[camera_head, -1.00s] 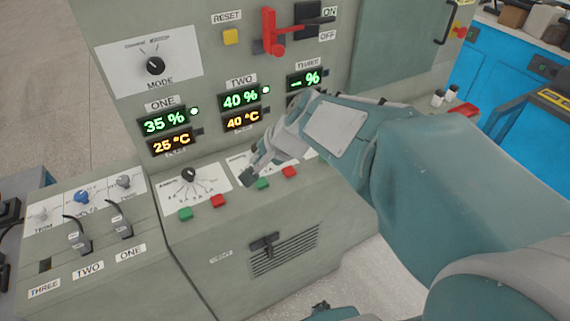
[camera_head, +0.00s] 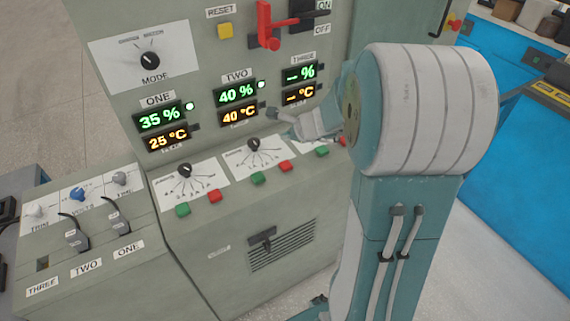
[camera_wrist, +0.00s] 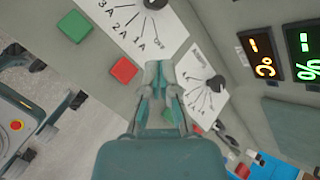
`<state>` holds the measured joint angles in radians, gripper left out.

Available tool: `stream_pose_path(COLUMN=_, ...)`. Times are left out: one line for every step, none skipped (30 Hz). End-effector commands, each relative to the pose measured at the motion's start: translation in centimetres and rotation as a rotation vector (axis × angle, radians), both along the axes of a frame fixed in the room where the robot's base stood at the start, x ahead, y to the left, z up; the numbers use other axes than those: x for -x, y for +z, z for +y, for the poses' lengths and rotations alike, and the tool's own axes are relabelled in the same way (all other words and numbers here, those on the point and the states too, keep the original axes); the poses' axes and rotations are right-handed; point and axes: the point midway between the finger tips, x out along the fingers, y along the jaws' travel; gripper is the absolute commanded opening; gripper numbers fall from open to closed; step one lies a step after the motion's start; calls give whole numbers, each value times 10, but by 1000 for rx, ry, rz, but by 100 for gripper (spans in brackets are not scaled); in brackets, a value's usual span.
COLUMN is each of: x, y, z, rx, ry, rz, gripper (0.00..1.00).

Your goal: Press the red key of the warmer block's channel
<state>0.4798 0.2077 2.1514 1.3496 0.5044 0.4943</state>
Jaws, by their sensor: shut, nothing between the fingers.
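The channel displays read 25 °C for ONE (camera_head: 168,138), 40 °C for TWO (camera_head: 240,115) and a dash for THREE (camera_head: 300,94), so TWO is the warmer. Channel TWO's red key (camera_head: 285,166) sits on the sloped desk, right of its green key (camera_head: 257,178) and below its dial (camera_head: 254,144). In the wrist view that red key (camera_wrist: 123,70) lies just left of my gripper (camera_wrist: 164,66). My gripper is shut and empty, apart from the key. In the head view my gripper (camera_head: 278,116) is above and behind the key, partly hidden by my arm.
Channel ONE's red key (camera_head: 215,195) and green key (camera_head: 183,209) are to the left. Channel THREE's green key (camera_head: 322,152) is right of TWO's keys. Channel THREE's dial (camera_wrist: 215,82) lies just right of my fingers. A red lever (camera_head: 266,28) stands out from the upper panel.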

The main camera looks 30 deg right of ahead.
Motion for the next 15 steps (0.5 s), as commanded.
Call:
stream_pose_path(x=0, y=-6, z=0, rx=-3, ry=-1, rz=4, gripper=0)
stream_pose_path(x=0, y=-10, z=0, rx=-2, ry=1, rz=5, gripper=0)
stream_pose_path(x=1, y=-15, z=0, rx=-3, ry=-1, rz=4, gripper=0)
stream_pose_path(x=1, y=-19, z=0, rx=-3, ry=-1, rz=4, gripper=0)
stream_pose_path(x=1, y=-23, z=0, rx=-1, ry=0, rz=5, gripper=0)
stream_pose_path(x=1, y=-28, z=0, rx=-1, ry=-2, rz=5, gripper=0)
stream_pose_path(x=1, y=-32, z=0, rx=-2, ry=0, rz=4, gripper=0)
stream_pose_path(x=1, y=-35, z=0, rx=-2, ry=1, rz=5, gripper=0)
stream_pose_path(x=1, y=-41, z=0, rx=-2, ry=1, rz=5, gripper=0)
stream_pose_path(x=1, y=-45, z=1, rx=-3, ry=0, rz=5, gripper=0)
stream_pose_path(x=1, y=-48, z=1, rx=-2, ry=1, rz=5, gripper=0)
stream_pose_path(x=1, y=-54, z=0, rx=-1, ry=1, rz=5, gripper=0)
stream_pose_path(x=1, y=-57, z=0, rx=-2, ry=0, rz=5, gripper=0)
stream_pose_path(x=1, y=-61, z=0, rx=-2, ry=0, rz=5, gripper=0)
stream_pose_path(x=1, y=-65, z=0, rx=-2, ry=1, rz=5, gripper=0)
